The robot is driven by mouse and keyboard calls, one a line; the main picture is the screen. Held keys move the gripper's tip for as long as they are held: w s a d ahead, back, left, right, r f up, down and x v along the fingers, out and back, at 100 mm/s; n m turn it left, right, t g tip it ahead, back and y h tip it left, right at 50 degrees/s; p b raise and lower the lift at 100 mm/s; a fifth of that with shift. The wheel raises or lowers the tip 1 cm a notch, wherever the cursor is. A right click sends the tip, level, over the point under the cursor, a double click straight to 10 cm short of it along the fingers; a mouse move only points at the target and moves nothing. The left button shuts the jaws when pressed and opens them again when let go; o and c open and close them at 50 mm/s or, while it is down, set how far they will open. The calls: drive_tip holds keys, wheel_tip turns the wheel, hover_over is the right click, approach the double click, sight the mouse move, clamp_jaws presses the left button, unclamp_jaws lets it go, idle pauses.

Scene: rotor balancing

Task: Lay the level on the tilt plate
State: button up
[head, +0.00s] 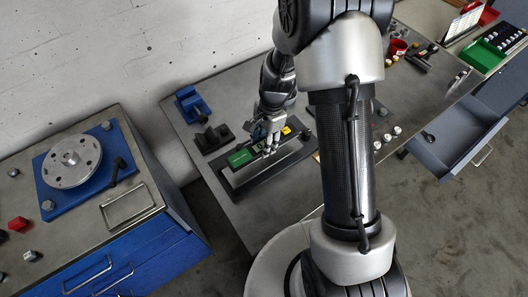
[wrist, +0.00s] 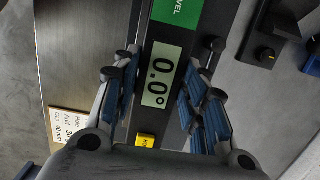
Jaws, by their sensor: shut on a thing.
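The level is a long black bar with a green label (head: 240,158), a lit display reading 0.0° (wrist: 161,75) and a yellow button (wrist: 146,140). My gripper (head: 267,148) is shut on it from above, with blue-padded fingers on both long sides in the wrist view (wrist: 163,105). The level lies along the back of a dark frame (head: 240,194) on the bench; whether it touches the frame or hangs just above cannot be told. I cannot tell for sure which piece is the tilt plate.
A blue clamp (head: 190,103) and a black block (head: 213,138) stand behind the level. A printed card (wrist: 68,130) lies beside it. A metal disc (head: 72,160) sits on a blue base on the left bench. An open drawer (head: 455,140) juts out at right.

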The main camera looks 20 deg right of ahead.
drive_tip(key=shift+w+f+b, duration=0.1)
drive_tip(key=shift+f+b, duration=0.5)
drive_tip(key=shift+f, duration=1.9)
drive_tip(key=shift+f, duration=0.2)
drive_tip(key=o, duration=1.3)
drive_tip(key=shift+o, duration=0.2)
drive_tip(key=r+p, duration=0.1)
drive_tip(key=r, duration=0.3)
drive_tip(key=d+r+p, duration=0.1)
drive_tip(key=r, duration=0.3)
drive_tip(key=r+p, duration=0.1)
drive_tip(key=r, duration=0.3)
drive_tip(key=shift+w+d+r, duration=0.2)
drive_tip(key=shift+w+d, duration=0.05)
drive_tip(key=shift+d, duration=0.1)
drive_tip(key=s+a+r+n+t+h, duration=0.1)
drive_tip(key=s+r+n+t, duration=0.1)
drive_tip(key=s+r+n, duration=0.6)
drive_tip(key=s+a+r+n+t, duration=0.1)
drive_tip(key=s+r, duration=0.3)
drive_tip(key=r, duration=0.8)
drive_tip(key=s+r+n+t, duration=0.2)
drive_tip(key=s+n, duration=0.3)
drive_tip(key=s, duration=0.5)
drive_tip(key=shift+d+r+h, duration=0.2)
drive_tip(key=shift+r+h, duration=0.15)
drive_tip(key=shift+h, duration=0.05)
